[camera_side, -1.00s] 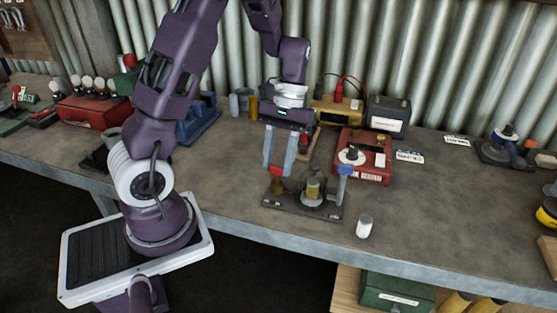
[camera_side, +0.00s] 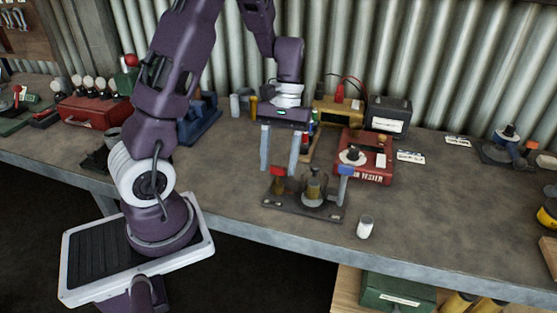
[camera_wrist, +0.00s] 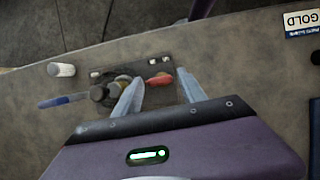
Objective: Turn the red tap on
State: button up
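The red tap (camera_side: 277,171) stands at the left end of a dark base plate (camera_side: 325,212) on the bench, with a brass body under its red handle. In the wrist view the red handle (camera_wrist: 160,79) shows between my fingertips, with gaps at its sides. My gripper (camera_side: 279,168) is open and points down over the red tap, its tips about level with or just above the handle; it also shows in the wrist view (camera_wrist: 159,77).
A small white-capped jar (camera_side: 365,228) stands right of the plate near the bench's front edge. A red tester box (camera_side: 372,172) is close behind the plate. A yellow box and a dark box (camera_side: 388,117) stand farther back.

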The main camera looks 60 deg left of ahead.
jog(key=shift+o, duration=0.3)
jog(key=shift+r, duration=0.1)
jog(key=v, duration=0.7)
jog(key=s+d+r+m+t+y, duration=0.3)
jog(key=s+d+r+m+t, duration=0.5)
jog(key=s+d, duration=0.4)
jog(key=shift+s+d+r+m+t, duration=0.35)
jog(key=shift+s+r+m, duration=0.3)
jog(key=shift+s, duration=0.45)
